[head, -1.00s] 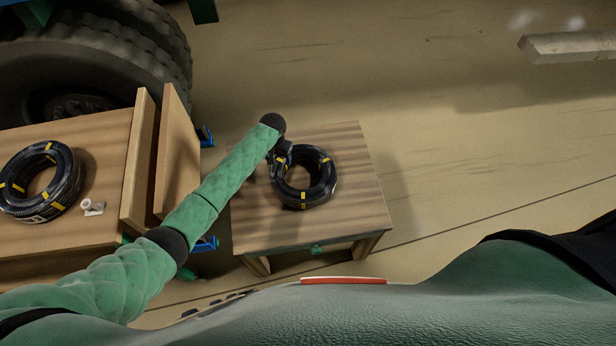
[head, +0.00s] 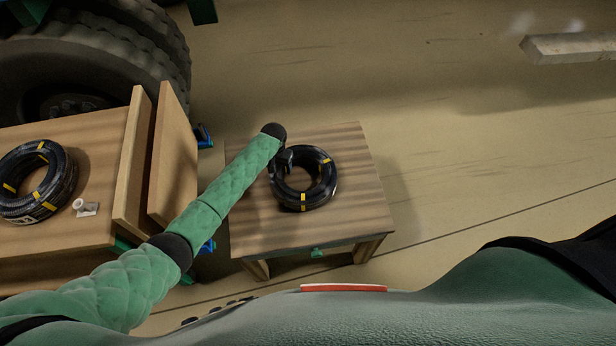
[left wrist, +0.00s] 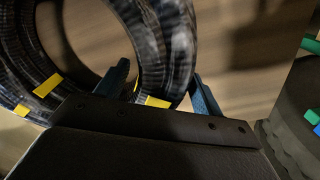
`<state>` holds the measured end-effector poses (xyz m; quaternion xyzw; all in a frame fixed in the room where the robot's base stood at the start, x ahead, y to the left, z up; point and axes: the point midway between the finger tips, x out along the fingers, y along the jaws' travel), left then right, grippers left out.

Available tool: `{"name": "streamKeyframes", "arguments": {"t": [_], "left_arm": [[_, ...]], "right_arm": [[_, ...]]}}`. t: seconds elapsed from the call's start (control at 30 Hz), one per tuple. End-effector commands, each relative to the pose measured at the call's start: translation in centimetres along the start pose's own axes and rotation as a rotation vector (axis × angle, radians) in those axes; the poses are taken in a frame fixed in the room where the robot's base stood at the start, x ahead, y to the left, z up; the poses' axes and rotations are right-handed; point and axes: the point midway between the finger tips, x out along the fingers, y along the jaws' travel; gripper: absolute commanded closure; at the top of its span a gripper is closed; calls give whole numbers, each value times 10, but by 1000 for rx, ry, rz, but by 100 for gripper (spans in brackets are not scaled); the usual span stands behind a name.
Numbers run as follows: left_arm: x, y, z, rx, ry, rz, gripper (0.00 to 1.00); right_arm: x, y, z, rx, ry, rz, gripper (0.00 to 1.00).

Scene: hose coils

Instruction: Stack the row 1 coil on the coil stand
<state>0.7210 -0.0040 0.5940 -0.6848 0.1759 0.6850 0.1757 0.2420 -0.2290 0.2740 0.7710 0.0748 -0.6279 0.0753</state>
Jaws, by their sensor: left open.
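A black hose coil with yellow bands (head: 318,190) lies flat on a small wooden table (head: 350,228), which looks like the coil stand. I cannot tell whether it is one coil or more. A similar coil (head: 62,182) lies on the wooden bench at the left; no row marks show. My left gripper (head: 286,158) is at the upper left of the table's coil. In the left wrist view, the open fingers (left wrist: 162,86) straddle the coil's ring (left wrist: 172,45), one inside the hole and one outside. Contact is unclear. My right gripper is out of view.
The wooden bench (head: 80,238) has two upright boards (head: 174,155) at its right end, with my left arm passing close by. A white fitting (head: 85,207) sits beside the bench coil. A large tyre (head: 100,60) stands behind. Floor right of the table is clear.

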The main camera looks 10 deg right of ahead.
Motion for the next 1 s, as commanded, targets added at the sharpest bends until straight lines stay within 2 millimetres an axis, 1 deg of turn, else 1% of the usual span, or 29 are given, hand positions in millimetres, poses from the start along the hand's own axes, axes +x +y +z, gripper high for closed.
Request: {"name": "streamKeyframes", "arguments": {"t": [0.47, 0.7, 1.0], "left_arm": [[0, 0, 0, 0, 0, 0, 32], [-1, 0, 0, -1, 0, 0, 32], [0, 0, 0, 0, 0, 0, 32]], "right_arm": [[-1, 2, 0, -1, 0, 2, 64], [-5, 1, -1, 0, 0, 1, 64], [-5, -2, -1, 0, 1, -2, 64]]}}
